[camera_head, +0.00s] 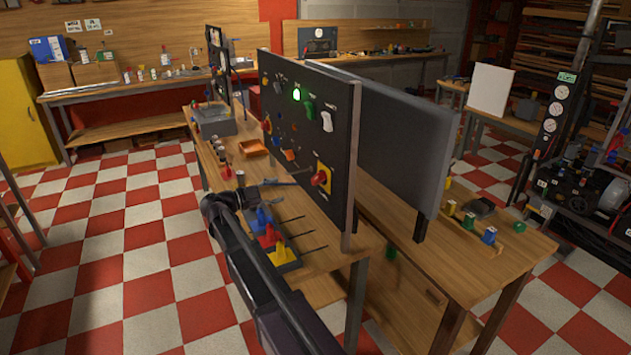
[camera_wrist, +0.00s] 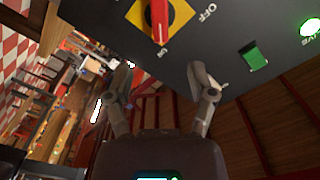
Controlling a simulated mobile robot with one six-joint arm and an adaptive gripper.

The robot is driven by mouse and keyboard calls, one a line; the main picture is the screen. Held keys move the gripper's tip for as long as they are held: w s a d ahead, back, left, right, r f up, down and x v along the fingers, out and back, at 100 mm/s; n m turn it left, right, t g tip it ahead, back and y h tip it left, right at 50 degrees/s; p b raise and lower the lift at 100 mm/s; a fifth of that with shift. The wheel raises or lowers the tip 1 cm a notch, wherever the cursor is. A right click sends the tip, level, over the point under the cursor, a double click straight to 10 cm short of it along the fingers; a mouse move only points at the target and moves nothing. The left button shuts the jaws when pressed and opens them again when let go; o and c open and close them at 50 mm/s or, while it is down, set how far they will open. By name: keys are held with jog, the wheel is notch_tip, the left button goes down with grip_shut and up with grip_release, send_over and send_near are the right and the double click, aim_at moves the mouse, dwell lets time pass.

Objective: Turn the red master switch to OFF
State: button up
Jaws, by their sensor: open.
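The red master switch (camera_head: 321,178) sits on a yellow plate low on the near end of the black upright panel. In the wrist view the red handle (camera_wrist: 158,20) lies at the top edge, partly cut off, and its visible end points towards the ON label. The OFF label (camera_wrist: 207,12) is to its right. My gripper (camera_wrist: 160,70) is open and empty, its two fingers spread below the handle in the picture and apart from it. In the head view my gripper (camera_head: 277,183) is just left of the switch, in front of the panel.
A green lamp (camera_head: 296,94) is lit on the panel (camera_head: 343,110); it shows as LIVE in the wrist view (camera_wrist: 312,27), near a green rocker (camera_wrist: 254,57). Blue, red and yellow levers (camera_head: 271,236) stand on the bench below my gripper. An orange tray (camera_head: 252,147) lies farther back.

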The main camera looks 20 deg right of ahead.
aim_at(314, 180)
jog(key=shift+d, duration=0.1)
jog(key=d, duration=1.3)
jog(key=shift+w+d, duration=0.2)
jog(key=shift+d, duration=0.1)
